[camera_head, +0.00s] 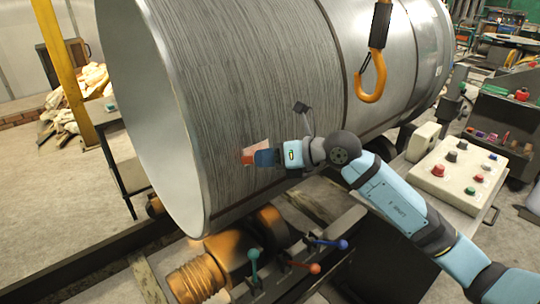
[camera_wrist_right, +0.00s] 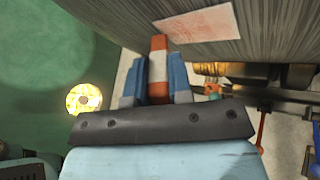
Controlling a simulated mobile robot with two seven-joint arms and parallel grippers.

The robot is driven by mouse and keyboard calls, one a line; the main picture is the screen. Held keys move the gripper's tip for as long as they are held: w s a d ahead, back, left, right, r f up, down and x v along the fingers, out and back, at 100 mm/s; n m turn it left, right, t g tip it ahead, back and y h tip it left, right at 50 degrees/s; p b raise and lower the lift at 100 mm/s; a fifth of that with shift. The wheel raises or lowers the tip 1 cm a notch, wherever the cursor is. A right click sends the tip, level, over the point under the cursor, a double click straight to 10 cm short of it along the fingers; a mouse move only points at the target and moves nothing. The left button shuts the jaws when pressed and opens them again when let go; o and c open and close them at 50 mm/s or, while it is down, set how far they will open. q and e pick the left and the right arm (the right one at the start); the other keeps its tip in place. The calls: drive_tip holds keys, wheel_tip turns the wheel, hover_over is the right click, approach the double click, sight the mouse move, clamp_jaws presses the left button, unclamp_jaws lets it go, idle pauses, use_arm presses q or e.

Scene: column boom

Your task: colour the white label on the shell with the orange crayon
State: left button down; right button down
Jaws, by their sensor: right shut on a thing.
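The shell (camera_head: 255,75) is a large grey metal cylinder lying on its side across the head view. Its label (camera_head: 260,144) is a small pale patch low on the near side, with faint reddish-orange colouring over white. It also shows in the right wrist view (camera_wrist_right: 198,25), at the top. My right gripper (camera_head: 259,157) is at the label and shut on the orange crayon (camera_wrist_right: 158,62), which has a white band. The crayon's tip points at the shell beside the label's edge; I cannot tell whether it touches. My left gripper is not in view.
An orange hook (camera_head: 371,84) hangs in front of the shell. Below are orange rollers (camera_head: 197,277) and coloured levers (camera_head: 315,268). A control box (camera_head: 456,168) with several buttons stands right of my arm. A yellow post (camera_head: 62,70) stands at left.

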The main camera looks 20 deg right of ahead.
drive_tip(key=shift+r, duration=0.35)
drive_tip(key=shift+w+d+b, duration=1.25)
drive_tip(key=shift+w+d, duration=0.25)
drive_tip(key=shift+d, duration=2.6)
drive_tip(key=s+a+p, duration=0.1)
drive_tip(key=a, duration=0.1)
drive_tip(key=s+a+p, duration=0.1)
drive_tip(key=a, duration=0.2)
drive_tip(key=a+p, duration=0.2)
drive_tip(key=shift+s+a, duration=0.3)
drive_tip(key=shift+s, duration=0.1)
drive_tip(key=shift+s+a, duration=0.15)
drive_tip(key=shift+a, duration=0.15)
drive_tip(key=shift+f, duration=0.1)
